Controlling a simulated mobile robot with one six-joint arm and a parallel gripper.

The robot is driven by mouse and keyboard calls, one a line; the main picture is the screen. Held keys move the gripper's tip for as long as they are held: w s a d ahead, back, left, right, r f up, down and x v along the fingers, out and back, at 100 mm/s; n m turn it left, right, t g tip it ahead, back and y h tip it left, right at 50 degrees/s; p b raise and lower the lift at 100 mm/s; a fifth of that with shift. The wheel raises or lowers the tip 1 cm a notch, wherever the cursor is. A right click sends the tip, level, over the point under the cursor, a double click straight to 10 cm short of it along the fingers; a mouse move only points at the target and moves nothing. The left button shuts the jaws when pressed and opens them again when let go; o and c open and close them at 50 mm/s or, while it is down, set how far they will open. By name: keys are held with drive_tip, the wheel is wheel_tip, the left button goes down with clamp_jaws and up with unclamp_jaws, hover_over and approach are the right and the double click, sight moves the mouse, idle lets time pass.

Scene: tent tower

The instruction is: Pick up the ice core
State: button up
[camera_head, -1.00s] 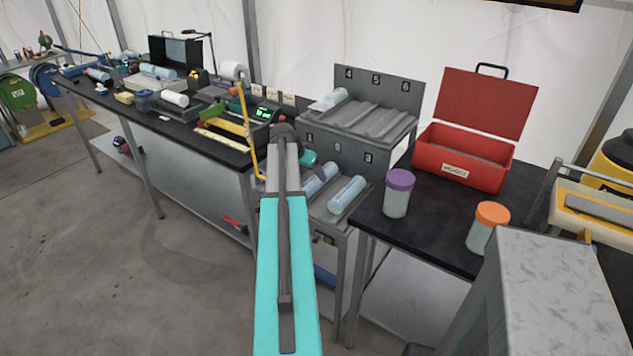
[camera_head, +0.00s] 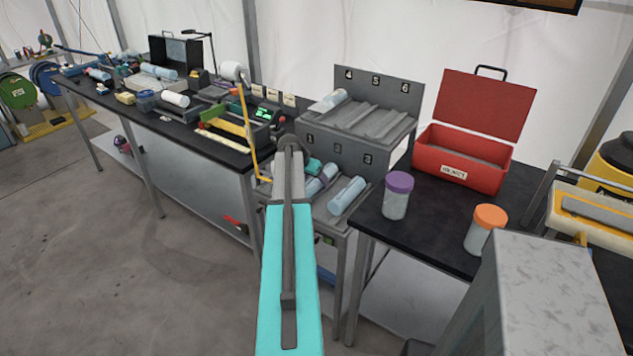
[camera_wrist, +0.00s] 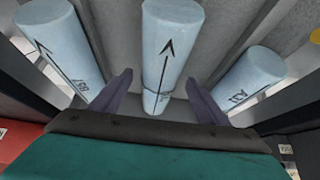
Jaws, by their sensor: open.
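Three pale blue ice cores lie in the grooves of the lower tier of a grey rack (camera_head: 345,155). In the wrist view, the middle core (camera_wrist: 170,48) has a black arrow and lies between my open fingers. A left core (camera_wrist: 62,45) and a right core (camera_wrist: 250,78) lie outside the fingers, each with dark markings. My gripper (camera_wrist: 162,100) is open, with a purple finger on each side of the middle core; I cannot tell whether they touch it. In the head view, my arm partly hides the lower tier, and one core (camera_head: 347,195) shows clear of my gripper.
The rack's upper tier holds another core (camera_head: 329,101) at slot 4. A red open box (camera_head: 462,165), a purple-lidded jar (camera_head: 396,200) and an orange-lidded jar (camera_head: 485,232) stand on the black table to the right. A cluttered bench (camera_head: 205,140) stands to the left.

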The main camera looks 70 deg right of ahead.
drive_tip(key=shift+d+f, duration=0.15)
drive_tip(key=shift+f, duration=0.15)
idle(0.4)
drive_tip(key=c, duration=1.7)
